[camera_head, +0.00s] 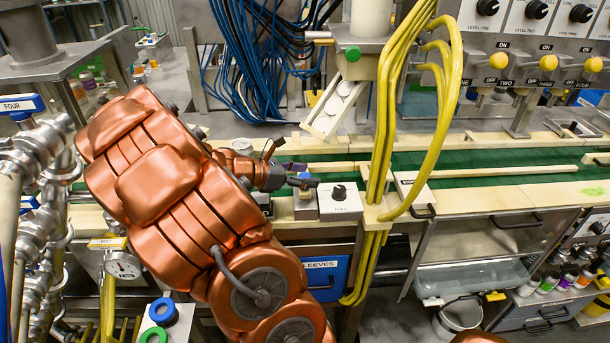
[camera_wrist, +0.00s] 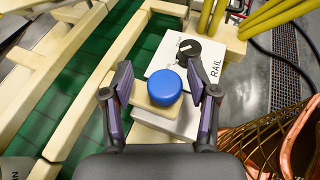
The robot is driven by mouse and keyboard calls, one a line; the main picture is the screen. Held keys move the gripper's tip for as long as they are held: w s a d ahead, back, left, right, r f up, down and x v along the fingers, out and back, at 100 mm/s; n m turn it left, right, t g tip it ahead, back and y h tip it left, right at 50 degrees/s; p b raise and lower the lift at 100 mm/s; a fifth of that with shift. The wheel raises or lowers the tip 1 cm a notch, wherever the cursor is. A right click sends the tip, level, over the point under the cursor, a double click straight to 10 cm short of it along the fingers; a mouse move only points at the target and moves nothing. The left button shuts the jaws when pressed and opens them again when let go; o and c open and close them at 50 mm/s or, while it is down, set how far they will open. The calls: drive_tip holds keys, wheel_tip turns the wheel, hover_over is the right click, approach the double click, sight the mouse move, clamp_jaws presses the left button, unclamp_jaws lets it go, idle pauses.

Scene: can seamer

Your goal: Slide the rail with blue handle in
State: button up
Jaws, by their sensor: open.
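The blue handle (camera_wrist: 165,87) is a round knob on a cream block, seen in the wrist view. It lies between the two purple-padded fingers of my gripper (camera_wrist: 167,84), with a visible gap on each side. My gripper is open and also shows in the head view (camera_head: 302,174), beside the green conveyor. A white box marked RAIL (camera_wrist: 188,66) with a black dial stands just beyond the handle; it also shows in the head view (camera_head: 340,200). How the rail runs under the handle is mostly hidden.
The green conveyor (camera_head: 470,163) with cream side rails runs past the handle. Yellow hoses (camera_head: 380,120) hang close to the right of the RAIL box. A tilted white chute (camera_head: 334,108) stands behind.

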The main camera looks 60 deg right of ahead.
drive_tip(key=shift+a, duration=0.1)
drive_tip(key=v, duration=1.2)
idle(0.6)
drive_tip(key=s+a+f+m+t+y, duration=0.1)
drive_tip(key=s+a+m+t+y, duration=0.1)
drive_tip(key=a, duration=0.9)
drive_tip(key=s+a+f+m+t+y, duration=0.1)
drive_tip(key=s+a+m+y, duration=0.3)
drive_tip(key=a, duration=0.7)
drive_tip(key=s+a+f+m+t+y, duration=0.1)
drive_tip(key=s+a+m+t+y, duration=0.2)
drive_tip(key=a, duration=0.9)
drive_tip(key=s+m+y, duration=0.1)
drive_tip(key=s, duration=0.1)
drive_tip(key=shift+s+f+t+y, duration=0.25)
drive_tip(key=shift+f+t+y, duration=0.05)
drive_tip(key=shift+f+t, duration=0.1)
